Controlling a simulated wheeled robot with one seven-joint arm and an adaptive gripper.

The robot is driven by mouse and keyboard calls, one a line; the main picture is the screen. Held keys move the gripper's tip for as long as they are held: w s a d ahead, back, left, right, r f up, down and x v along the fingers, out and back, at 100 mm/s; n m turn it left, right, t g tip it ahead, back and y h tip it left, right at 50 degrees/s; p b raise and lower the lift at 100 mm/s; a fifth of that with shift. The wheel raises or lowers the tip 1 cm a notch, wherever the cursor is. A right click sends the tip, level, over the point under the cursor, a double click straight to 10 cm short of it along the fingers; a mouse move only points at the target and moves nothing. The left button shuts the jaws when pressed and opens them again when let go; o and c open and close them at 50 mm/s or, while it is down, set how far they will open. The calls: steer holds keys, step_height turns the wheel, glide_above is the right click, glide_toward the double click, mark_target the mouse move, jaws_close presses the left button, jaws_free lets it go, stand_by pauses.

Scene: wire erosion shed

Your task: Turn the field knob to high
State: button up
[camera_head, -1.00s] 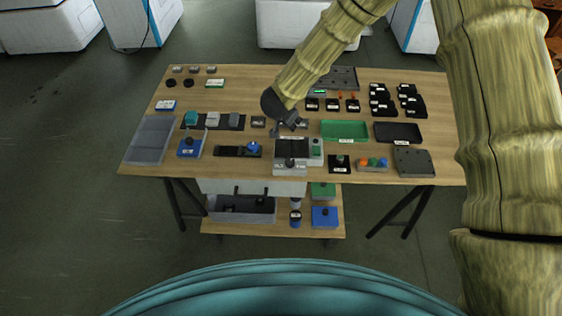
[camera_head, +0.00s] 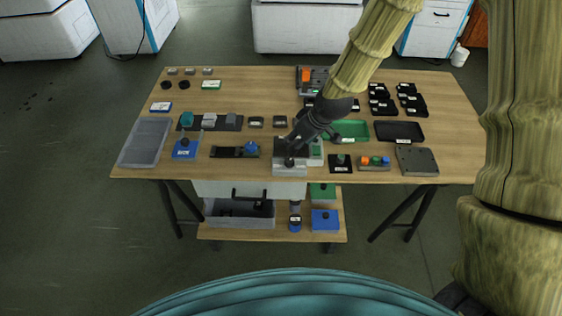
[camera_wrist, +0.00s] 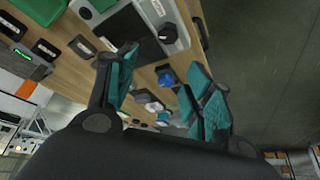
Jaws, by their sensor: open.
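A grey box-shaped unit (camera_head: 290,172) with a dark top stands at the front middle of the table. A black knob (camera_head: 289,162) is on its front part; the wrist view shows this knob (camera_wrist: 167,33) beside a white label. I cannot read the label or the knob's setting, so I cannot confirm it is the field knob. My gripper (camera_head: 296,147) is above the unit, close to the knob, and partly hides the unit's top. In the wrist view my gripper (camera_wrist: 160,68) has its teal-padded fingers apart with nothing between them; the knob lies beyond them, seemingly untouched.
A green tray (camera_head: 352,130) and a black tray (camera_head: 398,131) lie to the right. A blue block (camera_head: 185,149) and a slide with a blue knob (camera_head: 248,149) are to the left. A box with coloured buttons (camera_head: 375,163) sits near the front edge.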

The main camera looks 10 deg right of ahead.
mark_target(290, 161)
steer(key=shift+n+g, duration=0.3)
steer(key=shift+n, duration=0.3)
steer(key=shift+s+d+f+p+x, duration=0.1)
steer(key=shift+s+p+x, duration=0.3)
steer(key=shift+x, duration=1.3)
steer(key=shift+s+d+f+p+x, duration=0.15)
steer(key=shift+p+x, duration=0.3)
steer(key=shift+x, duration=1.3)
steer(key=shift+s+d+f+p+x, duration=0.1)
steer(key=shift+s+p+x, duration=0.3)
steer(key=shift+x, duration=1.3)
steer(key=shift+w, duration=0.1)
steer(key=shift+c, duration=0.3)
steer(key=c, duration=0.9)
